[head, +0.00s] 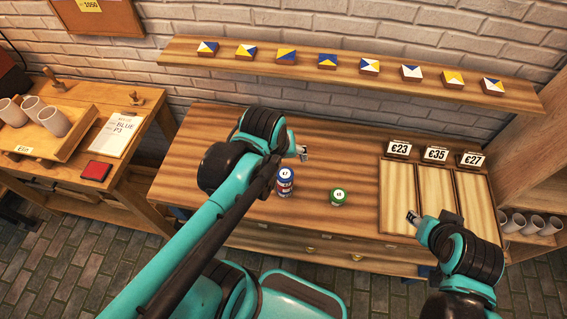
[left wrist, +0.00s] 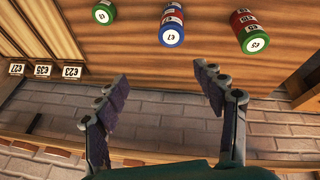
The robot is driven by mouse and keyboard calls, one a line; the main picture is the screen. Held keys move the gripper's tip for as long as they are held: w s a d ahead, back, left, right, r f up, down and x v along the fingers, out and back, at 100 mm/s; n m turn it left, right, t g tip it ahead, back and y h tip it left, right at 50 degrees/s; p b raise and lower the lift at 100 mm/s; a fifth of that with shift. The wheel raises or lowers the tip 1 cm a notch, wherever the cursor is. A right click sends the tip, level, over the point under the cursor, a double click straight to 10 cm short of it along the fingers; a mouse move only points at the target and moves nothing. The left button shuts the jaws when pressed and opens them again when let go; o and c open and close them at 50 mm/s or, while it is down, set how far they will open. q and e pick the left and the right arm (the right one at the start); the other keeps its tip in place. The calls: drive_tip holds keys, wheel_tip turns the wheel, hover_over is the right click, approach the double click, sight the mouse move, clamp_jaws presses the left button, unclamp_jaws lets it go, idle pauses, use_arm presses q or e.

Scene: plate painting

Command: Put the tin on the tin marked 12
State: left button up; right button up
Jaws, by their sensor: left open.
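A green tin (head: 338,197) with a white lid label stands alone on the wooden bench; it also shows in the left wrist view (left wrist: 103,12). Left of it in the head view is a blue-topped stack (head: 285,182) with red below, also in the left wrist view (left wrist: 171,28). The lid numbers are too small to read surely. My left gripper (head: 302,152) is open and empty behind the blue-topped stack; its spread fingers show (left wrist: 162,90). My right gripper (head: 412,216) is by the price boards, jaws unclear.
Boards with price cards (head: 436,154) lie at the bench's right. A shelf (head: 350,75) with several painted tiles runs along the brick wall. A side table (head: 75,130) with cups stands left. The bench between the green tin and boards is clear.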

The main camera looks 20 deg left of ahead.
use_arm(q)
drive_tip(key=shift+s+d+r+m+t, duration=0.15)
drive_tip(key=shift+s+m+t, duration=0.3)
drive_tip(key=shift+m, duration=0.5)
drive_tip(key=shift+s+d+r+m+t, duration=0.2)
drive_tip(key=shift+s+m+t, duration=0.2)
drive_tip(key=shift+m, duration=0.5)
drive_tip(key=shift+s+d+r+m+t, duration=0.15)
drive_tip(key=shift+s+m+t, duration=0.3)
drive_tip(key=shift+m, duration=0.5)
drive_tip(key=shift+f, duration=0.1)
